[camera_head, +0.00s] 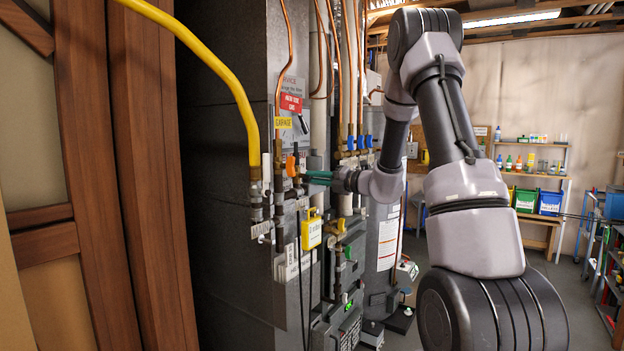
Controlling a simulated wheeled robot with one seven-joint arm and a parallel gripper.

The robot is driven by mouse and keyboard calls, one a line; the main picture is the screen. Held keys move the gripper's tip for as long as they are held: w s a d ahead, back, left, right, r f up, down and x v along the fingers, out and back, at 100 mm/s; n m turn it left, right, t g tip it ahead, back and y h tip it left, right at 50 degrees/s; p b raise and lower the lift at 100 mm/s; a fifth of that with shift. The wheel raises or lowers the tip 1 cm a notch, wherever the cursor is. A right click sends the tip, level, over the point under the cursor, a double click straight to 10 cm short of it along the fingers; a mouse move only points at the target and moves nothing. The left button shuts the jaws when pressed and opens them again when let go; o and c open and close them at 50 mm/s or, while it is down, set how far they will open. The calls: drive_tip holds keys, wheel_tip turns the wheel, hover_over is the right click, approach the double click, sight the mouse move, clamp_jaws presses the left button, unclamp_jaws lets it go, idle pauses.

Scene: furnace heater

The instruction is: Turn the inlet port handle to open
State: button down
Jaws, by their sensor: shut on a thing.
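My gripper (308,177) reaches in from the right to the pipework on the front of the grey furnace cabinet. Its green fingers are shut on a small handle at the pipes, which I take to be the inlet port handle; the fingers and their small size in view hide most of it. An orange valve handle (290,166) stands upright just left of the fingertips. I cannot tell whether it is the part between the fingers. The handle's exact angle is too small to read.
A yellow hose (222,72) runs down to a pipe fitting left of the gripper. Copper pipes with blue valve handles (351,143) stand close above it. Wooden framing (150,150) is at left; open floor lies right.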

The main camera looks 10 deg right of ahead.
drive_tip(key=n, duration=0.4)
drive_tip(key=shift+n, duration=2.3)
drive_tip(key=shift+f, duration=0.1)
drive_tip(key=n, duration=0.4)
drive_tip(key=c, duration=0.7)
unclamp_jaws()
drive_tip(key=shift+s+d, duration=0.1)
